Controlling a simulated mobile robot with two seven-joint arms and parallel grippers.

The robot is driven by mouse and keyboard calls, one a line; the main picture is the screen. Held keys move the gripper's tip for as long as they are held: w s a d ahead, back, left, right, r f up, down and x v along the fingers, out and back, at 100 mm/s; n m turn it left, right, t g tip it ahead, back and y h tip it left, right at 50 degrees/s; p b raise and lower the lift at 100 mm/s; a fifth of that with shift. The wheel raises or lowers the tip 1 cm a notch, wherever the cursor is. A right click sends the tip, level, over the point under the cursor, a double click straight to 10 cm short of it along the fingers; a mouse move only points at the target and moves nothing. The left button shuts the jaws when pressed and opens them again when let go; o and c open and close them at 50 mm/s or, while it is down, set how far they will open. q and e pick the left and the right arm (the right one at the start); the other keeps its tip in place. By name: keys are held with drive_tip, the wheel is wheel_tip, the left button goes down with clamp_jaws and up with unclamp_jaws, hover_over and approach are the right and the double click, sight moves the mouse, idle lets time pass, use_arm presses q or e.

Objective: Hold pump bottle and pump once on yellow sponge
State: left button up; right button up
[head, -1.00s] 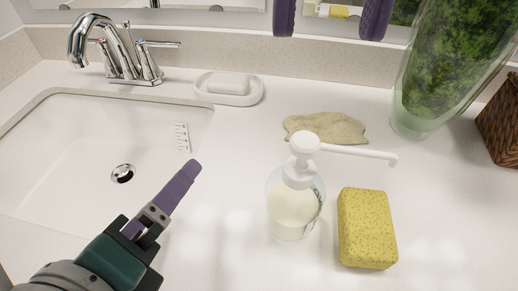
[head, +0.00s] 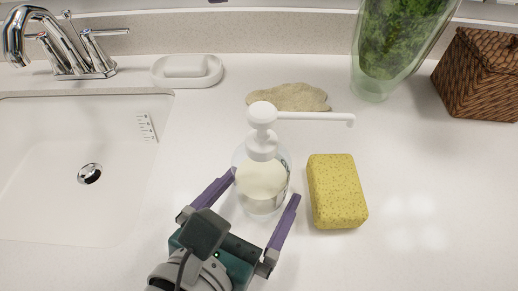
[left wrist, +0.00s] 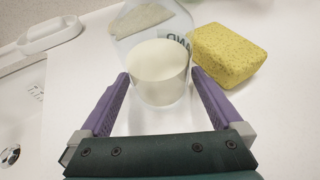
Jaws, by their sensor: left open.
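The clear pump bottle (head: 262,182) with pale contents stands upright on the counter. Its white pump head (head: 262,115) has a long spout pointing right, its tip above and beyond the sponge's far edge. The yellow sponge (head: 337,191) lies flat just right of the bottle. My left gripper (head: 264,187) is open, with its purple fingers to either side of the bottle's near lower part. In the left wrist view the bottle (left wrist: 158,62) is between and ahead of the fingertips, and the sponge (left wrist: 227,54) is beyond the right finger.
A sink (head: 50,180) with a chrome faucet (head: 66,50) is at the left. A white soap dish (head: 187,72) and a beige flat stone-like piece (head: 288,98) lie behind the bottle. A green glass vase (head: 398,45) and a wicker basket (head: 480,75) stand at the back right. The right front counter is clear.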

use_arm(q)
drive_tip(key=shift+w+d+f, duration=0.15)
drive_tip(key=shift+w+d, duration=0.1)
drive_tip(key=shift+w, duration=0.15)
clamp_jaws()
idle(0.7)
idle(0.9)
use_arm(e)
drive_tip(key=shift+f+m, duration=0.4)
drive_tip(key=shift+m, duration=0.3)
drive_tip(key=c, duration=0.4)
drive_tip(key=shift+f, duration=0.4)
drive_tip(key=c, duration=0.3)
drive_tip(key=shift+f, duration=2.9)
clamp_jaws()
